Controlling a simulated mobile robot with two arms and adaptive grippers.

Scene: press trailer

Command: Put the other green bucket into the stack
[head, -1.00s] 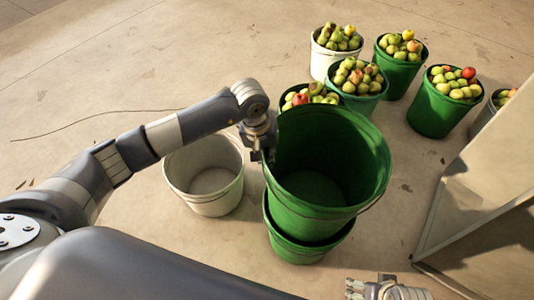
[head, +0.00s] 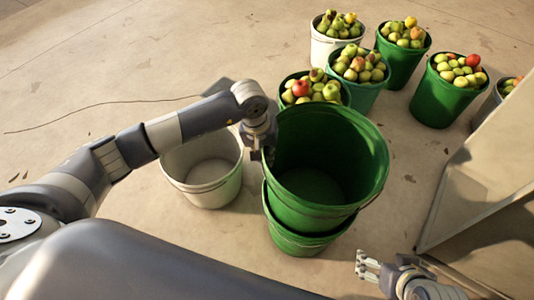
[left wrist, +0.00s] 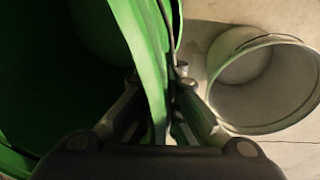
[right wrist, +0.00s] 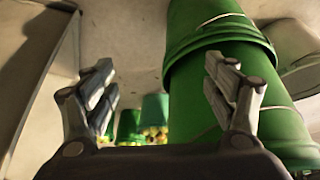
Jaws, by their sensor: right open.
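An empty green bucket (head: 325,165) sits at the top of the stack, nested partly into another green bucket (head: 300,240) below it, seen in the head view. My left gripper (head: 268,155) is at the upper bucket's left rim. In the left wrist view its fingers (left wrist: 165,105) are closed on both sides of the green rim (left wrist: 150,60). My right gripper (head: 368,265) is open and empty at the lower right. In the right wrist view its spread fingers (right wrist: 165,85) are apart from the green buckets (right wrist: 235,90), which stand at the right.
An empty white bucket (head: 203,168) stands left of the stack. Several buckets full of apples stand behind, including a green one (head: 447,90) and a white one (head: 337,42). A pale panel (head: 480,180) stands at the right.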

